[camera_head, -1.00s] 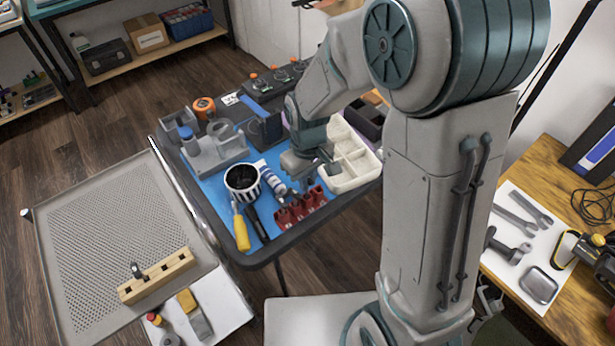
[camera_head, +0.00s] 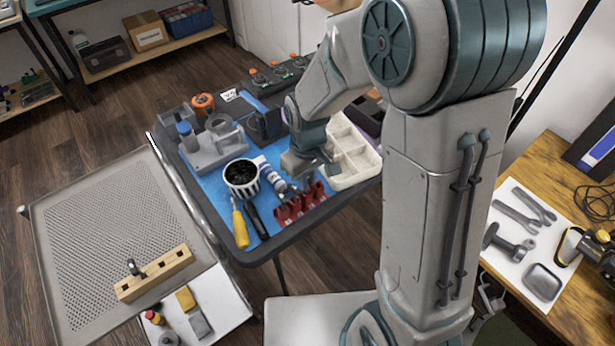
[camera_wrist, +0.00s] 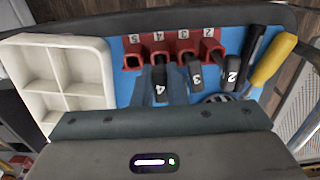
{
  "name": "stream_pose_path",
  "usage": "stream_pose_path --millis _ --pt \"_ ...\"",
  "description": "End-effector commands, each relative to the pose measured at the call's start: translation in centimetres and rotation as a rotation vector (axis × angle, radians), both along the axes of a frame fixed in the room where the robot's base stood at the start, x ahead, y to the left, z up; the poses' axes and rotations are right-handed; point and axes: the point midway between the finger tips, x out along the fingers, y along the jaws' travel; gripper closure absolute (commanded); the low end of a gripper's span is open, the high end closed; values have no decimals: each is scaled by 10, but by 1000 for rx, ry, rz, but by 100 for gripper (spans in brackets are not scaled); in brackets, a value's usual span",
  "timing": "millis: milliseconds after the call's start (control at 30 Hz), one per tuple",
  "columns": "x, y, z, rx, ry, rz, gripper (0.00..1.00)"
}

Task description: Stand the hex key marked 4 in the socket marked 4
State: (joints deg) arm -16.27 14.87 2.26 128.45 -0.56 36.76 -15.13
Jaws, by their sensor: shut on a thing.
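A red holder (camera_head: 300,206) lies near the front edge of the blue-matted table. In the wrist view its sockets are marked 5, 4, 3 and 2 from left to right. My gripper (camera_wrist: 164,92) is shut on the hex key marked 4 (camera_wrist: 160,82), close beside the socket marked 4 (camera_wrist: 158,50). I cannot tell whether the key's tip is inside it. The socket marked 5 (camera_wrist: 131,54) looks empty. The hex keys marked 3 (camera_wrist: 195,76) and 2 (camera_wrist: 232,72) seem to stand in their own sockets. In the head view my gripper (camera_head: 312,178) hides most of the held key.
A white compartment tray (camera_head: 348,150) is close behind my gripper. A striped cup (camera_head: 241,180), a yellow-handled screwdriver (camera_head: 239,225) and a dark-handled tool (camera_head: 256,222) lie left of the holder. A grey fixture (camera_head: 214,148) stands further back.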

Motion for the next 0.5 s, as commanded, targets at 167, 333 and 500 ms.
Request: stream_pose_path --millis 167,333,500 --pt "0 0 0 0 0 0 100" --pt "0 0 0 0 0 0 100" --pt "0 0 -3 0 0 0 100"
